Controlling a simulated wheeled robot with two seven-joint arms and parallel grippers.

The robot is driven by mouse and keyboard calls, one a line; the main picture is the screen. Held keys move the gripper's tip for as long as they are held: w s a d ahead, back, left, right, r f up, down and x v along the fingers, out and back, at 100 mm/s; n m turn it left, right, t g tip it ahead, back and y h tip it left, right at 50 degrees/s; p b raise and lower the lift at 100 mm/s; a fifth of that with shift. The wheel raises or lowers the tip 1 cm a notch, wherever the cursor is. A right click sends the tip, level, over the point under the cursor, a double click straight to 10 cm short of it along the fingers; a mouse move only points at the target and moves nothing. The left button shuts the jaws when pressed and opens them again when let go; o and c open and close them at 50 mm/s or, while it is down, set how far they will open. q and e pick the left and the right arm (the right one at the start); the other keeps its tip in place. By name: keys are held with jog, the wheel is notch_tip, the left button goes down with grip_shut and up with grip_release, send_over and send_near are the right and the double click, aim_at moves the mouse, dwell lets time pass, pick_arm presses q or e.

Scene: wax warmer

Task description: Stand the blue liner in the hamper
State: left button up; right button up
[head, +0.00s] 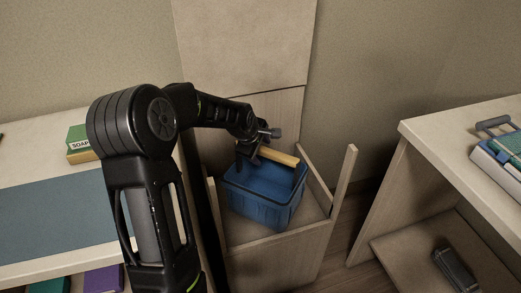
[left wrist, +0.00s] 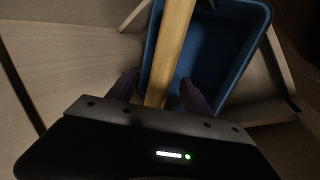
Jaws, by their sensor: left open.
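The blue liner (head: 258,198) is an open blue bin with a wooden bar handle (head: 278,155) across its top. It sits inside the pale wooden hamper (head: 275,250), within its walls, and looks upright or nearly so; whether its base rests flat is hidden. My left gripper (head: 250,146) is at the handle's near left end. In the left wrist view the handle (left wrist: 172,50) runs between the open fingers (left wrist: 158,88), and the liner's inside (left wrist: 215,60) shows empty. The right gripper is in neither view.
A shelf unit on the left holds a green soap box (head: 80,143) and a grey-blue mat (head: 55,217). On the right a wooden unit (head: 440,130) carries a blue-and-white case (head: 500,155), with a dark object (head: 454,268) on its lower shelf. A wall stands behind.

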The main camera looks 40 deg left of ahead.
pick_arm(q)
jog(key=shift+s+f, duration=0.1)
jog(key=shift+r, duration=0.2)
dwell(0.4)
jog(key=shift+s+r+p, duration=0.3)
jog(key=shift+r+p, duration=0.1)
jog(key=shift+r, duration=0.2)
jog(key=p+v, duration=0.3)
jog(key=v, duration=0.3)
jog(key=shift+r, duration=0.2)
dwell(0.6)
jog(key=shift+s+d+r, duration=0.1)
jog(key=shift+s, duration=0.05)
jog(key=v, duration=0.7)
jog(key=shift+r, duration=0.25)
jog(key=shift+s, duration=0.1)
dwell(0.6)
